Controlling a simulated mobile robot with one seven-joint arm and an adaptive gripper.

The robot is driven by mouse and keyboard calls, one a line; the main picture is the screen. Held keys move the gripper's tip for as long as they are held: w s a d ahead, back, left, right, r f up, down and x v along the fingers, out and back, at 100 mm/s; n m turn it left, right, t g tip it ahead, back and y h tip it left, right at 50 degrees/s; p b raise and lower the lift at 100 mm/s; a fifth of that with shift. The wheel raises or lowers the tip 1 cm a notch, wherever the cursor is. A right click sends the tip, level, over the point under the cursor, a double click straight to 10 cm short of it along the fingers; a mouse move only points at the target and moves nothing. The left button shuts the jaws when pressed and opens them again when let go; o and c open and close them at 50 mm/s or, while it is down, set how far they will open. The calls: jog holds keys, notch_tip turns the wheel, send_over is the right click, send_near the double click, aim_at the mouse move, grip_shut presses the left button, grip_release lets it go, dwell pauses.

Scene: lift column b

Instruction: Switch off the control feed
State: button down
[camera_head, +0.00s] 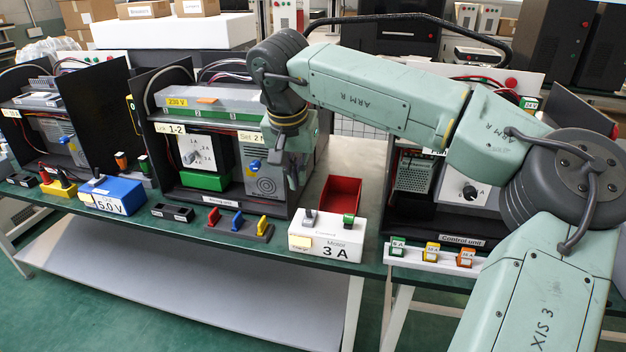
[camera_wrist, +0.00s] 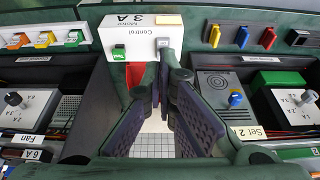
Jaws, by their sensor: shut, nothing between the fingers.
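A white box (camera_head: 327,244) marked "Control" and "Motor 3 A" stands at the bench's front edge. On its top are a grey switch lever (camera_head: 309,217) at the left and a green block (camera_head: 348,220) at the right. In the wrist view the box (camera_wrist: 140,38) appears upside down, with the grey lever (camera_wrist: 163,46) next to the "Control" label and the green block (camera_wrist: 119,53) labelled "Test". My gripper (camera_head: 293,203) points down, shut and empty, behind and left of the box. The wrist view shows its fingers (camera_wrist: 160,92) near the lever; contact cannot be told.
A red bin (camera_head: 341,196) sits behind the box. A rack of red, blue and yellow levers (camera_head: 237,222) lies left. Cabinet "1-2" (camera_head: 190,97) stands close to my gripper. A white strip with coloured blocks (camera_head: 432,255) lies right.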

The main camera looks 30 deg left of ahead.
jog(key=shift+s+d+r, duration=0.1)
jog(key=shift+s+r, duration=0.55)
jog(key=shift+r, duration=0.05)
